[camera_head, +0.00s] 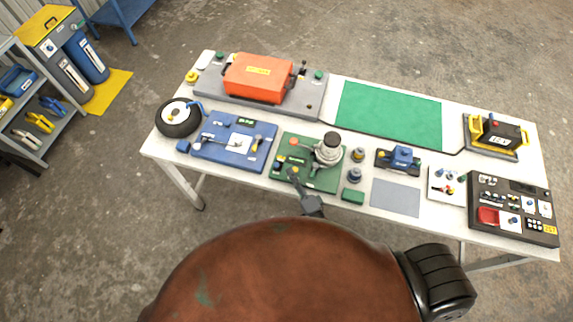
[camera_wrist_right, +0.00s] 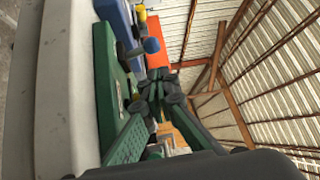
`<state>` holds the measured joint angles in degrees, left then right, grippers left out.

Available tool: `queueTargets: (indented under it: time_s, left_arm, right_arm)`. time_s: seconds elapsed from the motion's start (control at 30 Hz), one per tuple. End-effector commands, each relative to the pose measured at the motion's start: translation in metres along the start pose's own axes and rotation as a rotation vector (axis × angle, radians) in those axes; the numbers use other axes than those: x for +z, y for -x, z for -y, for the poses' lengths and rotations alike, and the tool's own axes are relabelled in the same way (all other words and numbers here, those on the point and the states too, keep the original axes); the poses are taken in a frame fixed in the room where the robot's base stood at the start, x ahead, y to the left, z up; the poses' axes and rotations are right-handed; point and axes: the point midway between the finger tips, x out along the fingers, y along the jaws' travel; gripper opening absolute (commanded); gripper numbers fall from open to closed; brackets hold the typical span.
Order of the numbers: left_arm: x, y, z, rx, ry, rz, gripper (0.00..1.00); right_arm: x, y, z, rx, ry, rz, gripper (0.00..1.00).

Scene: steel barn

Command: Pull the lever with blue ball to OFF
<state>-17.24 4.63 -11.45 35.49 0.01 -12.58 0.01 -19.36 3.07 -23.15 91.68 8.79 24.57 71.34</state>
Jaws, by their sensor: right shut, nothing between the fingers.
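The lever's blue ball (camera_wrist_right: 151,45) shows in the right wrist view, on a dark stem that sticks out from the green board (camera_wrist_right: 105,60). In the head view the green board (camera_head: 325,184) lies at the table's near edge, with a red ball (camera_head: 294,142) and a grey round device (camera_head: 328,150) on it. My right gripper (camera_head: 293,173) is shut and empty over the board's near left part. It also shows in the wrist view (camera_wrist_right: 156,90), just short of the blue ball and apart from it. In the head view the blue ball is too small to tell beside the fingers. My left gripper is not in view.
A blue board (camera_head: 218,153) and a black wheel (camera_head: 179,118) lie left of the green board. An orange case (camera_head: 258,78) stands behind. A green mat (camera_head: 390,115) is clear.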

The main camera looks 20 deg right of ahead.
Motion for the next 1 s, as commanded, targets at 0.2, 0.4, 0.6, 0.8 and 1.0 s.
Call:
queueTargets:
  time_s: [0.2,0.4,0.6,0.8,1.0]
  left_arm:
    - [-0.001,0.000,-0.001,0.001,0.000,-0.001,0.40]
    - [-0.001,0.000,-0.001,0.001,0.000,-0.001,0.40]
    - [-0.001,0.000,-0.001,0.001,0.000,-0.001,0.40]
    - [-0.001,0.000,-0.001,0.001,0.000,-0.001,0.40]
    - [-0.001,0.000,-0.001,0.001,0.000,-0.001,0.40]
  right_arm:
    - [0.000,0.044,-0.001,0.002,-0.001,0.001,0.00]
    - [0.000,0.063,0.000,-0.001,-0.001,0.000,0.00]
    - [0.000,0.067,0.000,-0.002,-0.001,0.000,0.00]
    - [0.000,0.067,0.000,-0.002,-0.001,0.000,0.00]
    - [0.000,0.066,0.000,-0.001,-0.001,0.000,0.00]
